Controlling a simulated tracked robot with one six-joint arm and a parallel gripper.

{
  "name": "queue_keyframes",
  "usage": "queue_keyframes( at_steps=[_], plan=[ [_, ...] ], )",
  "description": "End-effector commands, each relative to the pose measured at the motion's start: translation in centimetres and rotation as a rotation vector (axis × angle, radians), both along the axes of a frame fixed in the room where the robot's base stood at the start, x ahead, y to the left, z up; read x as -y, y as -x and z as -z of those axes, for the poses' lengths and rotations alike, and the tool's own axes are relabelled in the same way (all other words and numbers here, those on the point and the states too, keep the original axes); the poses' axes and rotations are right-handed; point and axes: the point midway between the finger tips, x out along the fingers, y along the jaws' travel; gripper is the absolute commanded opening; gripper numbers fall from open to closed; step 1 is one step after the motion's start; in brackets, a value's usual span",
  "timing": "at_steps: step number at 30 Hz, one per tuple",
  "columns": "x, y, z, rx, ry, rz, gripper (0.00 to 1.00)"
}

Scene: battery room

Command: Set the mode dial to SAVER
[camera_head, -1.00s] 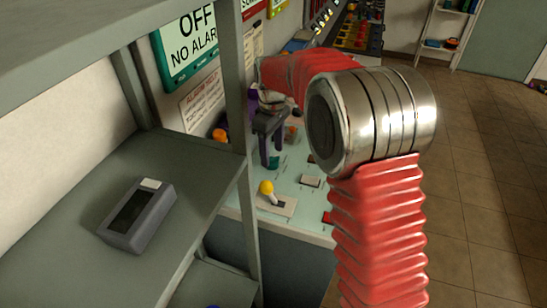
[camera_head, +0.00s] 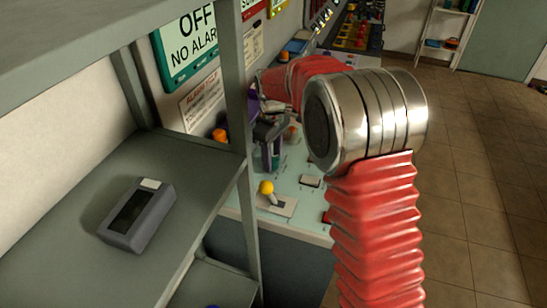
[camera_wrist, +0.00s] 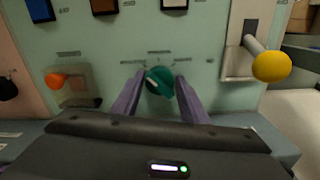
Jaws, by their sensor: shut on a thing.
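The mode dial is a round teal knob (camera_wrist: 160,82) with a pale pointer mark on the panel in the wrist view. The mark points to the left side of the knob. Small labels sit above and to both sides of the dial, too blurred to read, so I cannot tell which is SAVER. My gripper (camera_wrist: 158,88) has its two purple fingers shut on the dial, one on each side. In the head view my gripper (camera_head: 270,158) is down at the pale green panel, behind the shelf post, and the dial is mostly hidden by it.
A yellow-knobbed lever (camera_wrist: 270,66) stands right of the dial in the wrist view; it also shows in the head view (camera_head: 266,188). An orange knob (camera_wrist: 56,81) is to the left. A grey shelf (camera_head: 190,170) with a dark device (camera_head: 137,217) stands close on the left.

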Motion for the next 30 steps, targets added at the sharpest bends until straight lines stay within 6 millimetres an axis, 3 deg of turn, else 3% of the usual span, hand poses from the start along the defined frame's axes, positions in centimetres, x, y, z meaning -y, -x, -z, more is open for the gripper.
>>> queue_keyframes(
  at_steps=[5, 17, 30],
  plan=[
    [0.3, 0.1, 0.0, -0.002, -0.001, 0.001, 0.15],
    [-0.3, 0.1, 0.0, -0.002, -0.003, 0.066, 0.15],
    [-0.6, 0.1, -0.1, 0.0, -0.006, 0.38, 0.15]
  ],
)
